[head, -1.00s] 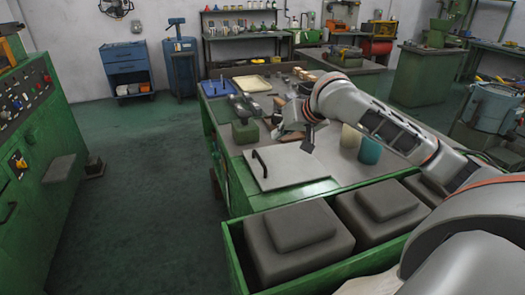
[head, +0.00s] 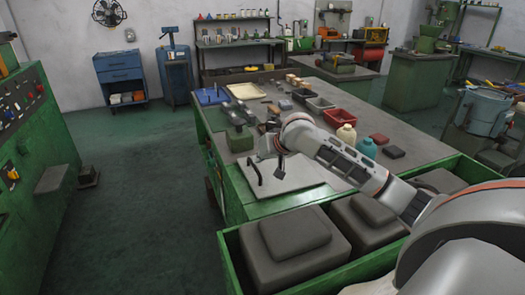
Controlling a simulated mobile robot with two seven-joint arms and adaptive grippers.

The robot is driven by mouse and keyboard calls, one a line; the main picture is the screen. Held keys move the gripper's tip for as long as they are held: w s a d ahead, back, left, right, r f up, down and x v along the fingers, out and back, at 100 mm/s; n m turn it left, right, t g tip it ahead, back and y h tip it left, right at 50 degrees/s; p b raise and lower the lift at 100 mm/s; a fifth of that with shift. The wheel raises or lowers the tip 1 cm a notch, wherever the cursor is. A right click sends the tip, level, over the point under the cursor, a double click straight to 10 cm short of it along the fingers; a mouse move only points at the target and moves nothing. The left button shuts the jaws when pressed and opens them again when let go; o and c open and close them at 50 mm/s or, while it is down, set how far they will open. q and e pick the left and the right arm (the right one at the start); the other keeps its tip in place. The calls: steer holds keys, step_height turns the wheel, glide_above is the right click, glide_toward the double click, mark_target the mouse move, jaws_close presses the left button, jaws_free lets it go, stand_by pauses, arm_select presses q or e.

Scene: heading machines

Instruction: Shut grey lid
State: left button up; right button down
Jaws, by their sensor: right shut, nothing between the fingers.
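The grey lid (head: 292,178) is a pale flat plate with a black bar handle (head: 254,172) near its left edge. It lies at the near left end of the workbench top and looks flat; a small gap under it cannot be ruled out. My right arm reaches in from the right, across the bench. My right gripper (head: 280,170) points down over the lid, just right of the handle. It is shut and empty; whether its tips touch the lid is unclear. My left gripper is not in view.
A green crate (head: 228,243) with dark grey blocks stands before the workbench (head: 222,160). A vise (head: 240,130) stands behind the lid. A cream bottle (head: 346,136), a teal bottle (head: 366,149) and a red bin (head: 340,117) stand beyond my arm.

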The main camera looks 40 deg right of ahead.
steer(key=shift+a+f, duration=0.1)
steer(key=shift+f, duration=0.3)
steer(key=shift+f, duration=0.1)
